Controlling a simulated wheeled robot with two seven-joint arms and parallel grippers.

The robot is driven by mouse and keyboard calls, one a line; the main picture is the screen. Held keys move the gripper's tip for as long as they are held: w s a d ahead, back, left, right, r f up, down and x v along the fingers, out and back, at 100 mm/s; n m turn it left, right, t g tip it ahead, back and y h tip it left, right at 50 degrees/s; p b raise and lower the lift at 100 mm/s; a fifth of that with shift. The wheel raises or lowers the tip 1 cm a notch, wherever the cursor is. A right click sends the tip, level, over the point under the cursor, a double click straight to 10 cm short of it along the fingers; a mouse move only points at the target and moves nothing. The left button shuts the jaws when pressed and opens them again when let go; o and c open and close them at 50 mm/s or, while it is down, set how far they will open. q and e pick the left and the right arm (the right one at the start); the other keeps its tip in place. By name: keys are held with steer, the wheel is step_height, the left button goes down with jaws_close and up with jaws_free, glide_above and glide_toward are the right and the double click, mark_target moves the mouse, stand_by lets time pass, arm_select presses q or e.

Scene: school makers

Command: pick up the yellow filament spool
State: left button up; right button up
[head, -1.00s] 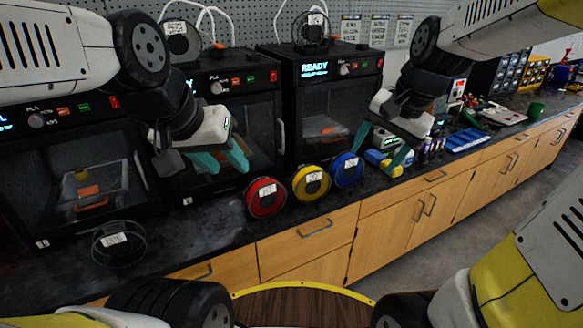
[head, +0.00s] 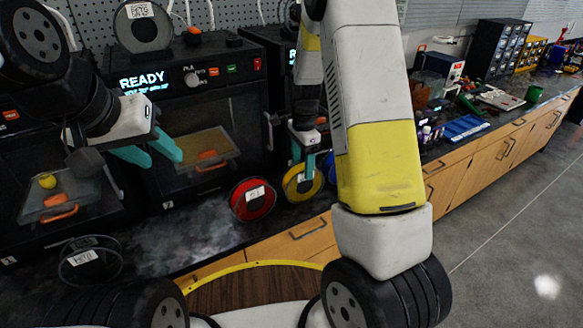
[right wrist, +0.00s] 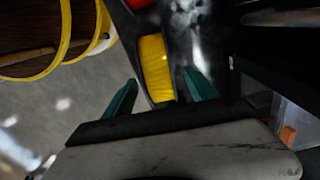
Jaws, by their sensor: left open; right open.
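The yellow filament spool (head: 302,188) stands on the dark counter, just right of the red spool, with a white label on its face. It is partly hidden by my right gripper (head: 304,170), whose teal fingers are at its top. In the right wrist view the yellow spool (right wrist: 155,66) shows edge-on between the two open fingertips, with space visible on each side. My right gripper (right wrist: 160,78) is not closed on it. My left gripper (head: 166,158) is open and empty in front of the middle printer.
A red spool (head: 252,199) stands to the left, and a blue spool (head: 331,167) to the right is mostly hidden by my right arm. Black 3D printers (head: 205,105) line the back of the counter.

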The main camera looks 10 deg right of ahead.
mark_target(303, 175)
step_height(303, 175, down, 5)
steer(key=shift+r, duration=0.2)
steer(key=shift+c, duration=0.3)
jaws_close()
